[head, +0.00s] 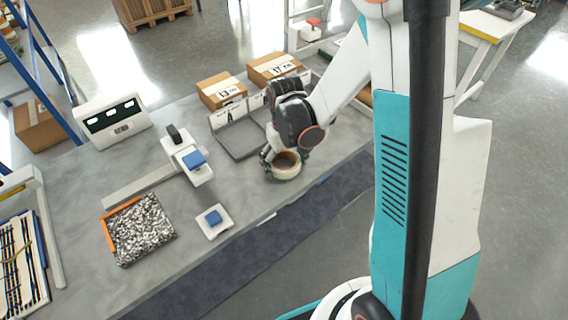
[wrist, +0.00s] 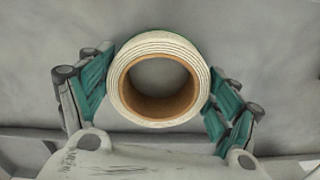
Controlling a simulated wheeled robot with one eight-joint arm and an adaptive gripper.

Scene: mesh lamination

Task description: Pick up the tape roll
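The tape roll (head: 286,165) lies flat on the grey worktop near its front edge. It is cream-white outside with a brown core, and the hole faces up. In the wrist view the tape roll (wrist: 118,82) sits between the two teal-padded fingers of my gripper (wrist: 160,98). The fingers stand apart on either side of the roll, the left one very close to its side and a small gap showing at the right. In the head view my gripper (head: 272,158) is down at the roll and partly hidden by my wrist.
Behind my gripper stand a grey tray (head: 240,140) and two cardboard boxes (head: 222,90). To the left are a white device with a blue block (head: 193,159), a small white pad with a blue button (head: 213,219) and an orange-edged tray of grey pieces (head: 107,235).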

